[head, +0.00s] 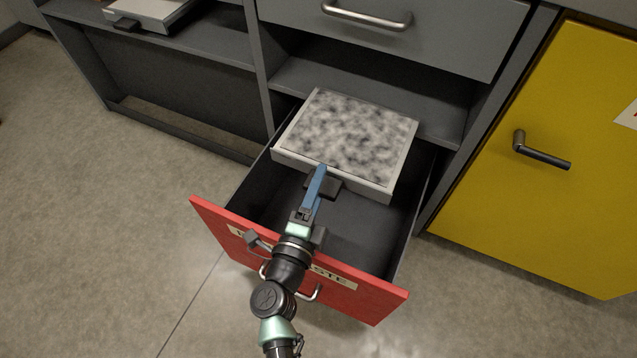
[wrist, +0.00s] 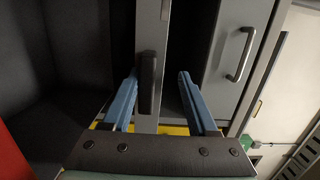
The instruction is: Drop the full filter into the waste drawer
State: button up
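The full filter (head: 345,136), a flat pale-framed panel with a mottled grey face, lies over the back of the pulled-out waste drawer (head: 300,262). Its front edge (wrist: 149,20) shows in the wrist view with a dark handle (wrist: 148,82) on it. My gripper (head: 321,172) is at this handle. Its blue fingers (wrist: 158,75) stand apart, one on each side of the handle, with a clear gap on the right side. Whether the filter touches the drawer's floor or walls is hidden.
A shut grey drawer (head: 440,28) and an open shelf space (head: 420,100) are above and behind. A yellow cabinet (head: 545,190) with a dark handle stands at the right. Another pale panel (head: 150,10) lies on the left shelf. Floor on the left is clear.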

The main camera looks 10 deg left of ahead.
jog(key=shift+f, duration=0.1)
jog(key=shift+s, duration=0.15)
jog(key=s+a+p, duration=0.2)
jog(key=s+p, duration=0.1)
jog(key=s, duration=0.9)
jog(key=shift+s+a, duration=0.2)
jog(key=shift+s, duration=0.05)
